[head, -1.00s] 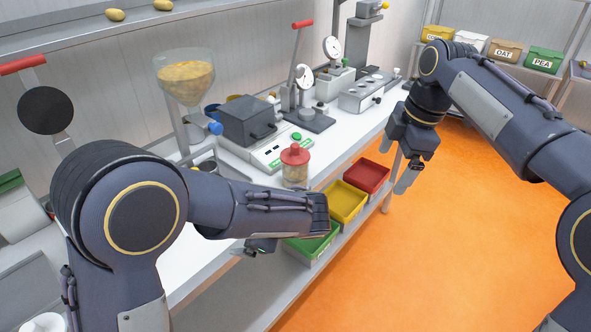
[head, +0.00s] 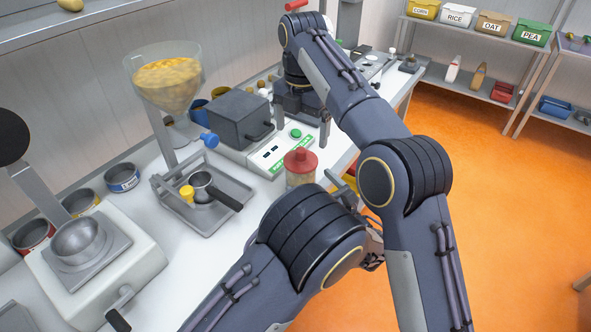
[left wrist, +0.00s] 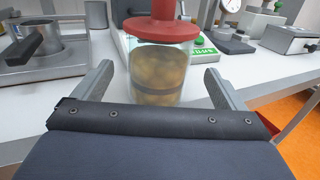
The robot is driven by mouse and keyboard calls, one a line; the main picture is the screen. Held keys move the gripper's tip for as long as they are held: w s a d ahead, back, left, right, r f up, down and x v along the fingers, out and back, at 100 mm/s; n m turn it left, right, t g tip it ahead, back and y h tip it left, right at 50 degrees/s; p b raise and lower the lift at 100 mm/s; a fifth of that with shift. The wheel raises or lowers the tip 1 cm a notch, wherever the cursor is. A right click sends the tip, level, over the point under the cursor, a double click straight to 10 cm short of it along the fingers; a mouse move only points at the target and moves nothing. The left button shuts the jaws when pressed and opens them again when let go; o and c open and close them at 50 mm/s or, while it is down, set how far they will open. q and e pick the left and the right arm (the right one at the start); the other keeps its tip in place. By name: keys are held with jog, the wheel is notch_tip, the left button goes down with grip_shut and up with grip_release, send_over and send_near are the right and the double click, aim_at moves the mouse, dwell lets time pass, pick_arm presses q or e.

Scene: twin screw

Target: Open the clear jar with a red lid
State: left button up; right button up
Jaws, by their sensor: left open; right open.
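The clear jar (head: 300,179) stands upright on the white worktop with its red lid (head: 301,160) on. Pale, roundish contents show inside it. My left gripper (left wrist: 158,72) is open in the left wrist view, with one finger on each side of the jar (left wrist: 158,83); I cannot tell whether either finger touches it. The red lid (left wrist: 165,37) is above the fingers there. In the head view, my left arm hides most of that gripper. My right gripper (head: 318,118) is open and empty, beyond the jar over the worktop, partly hidden by its own arm.
A grey box-shaped machine (head: 238,118) with a green button stands left of and behind the jar. A funnel of yellow grain (head: 166,82) and a metal tray (head: 205,200) with a pan stand further left. Shelves with labelled bins (head: 458,17) are at the back right.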

aim_at(298, 170)
pick_arm(q)
jog(key=x, duration=0.6)
jog(key=shift+w+a, duration=0.25)
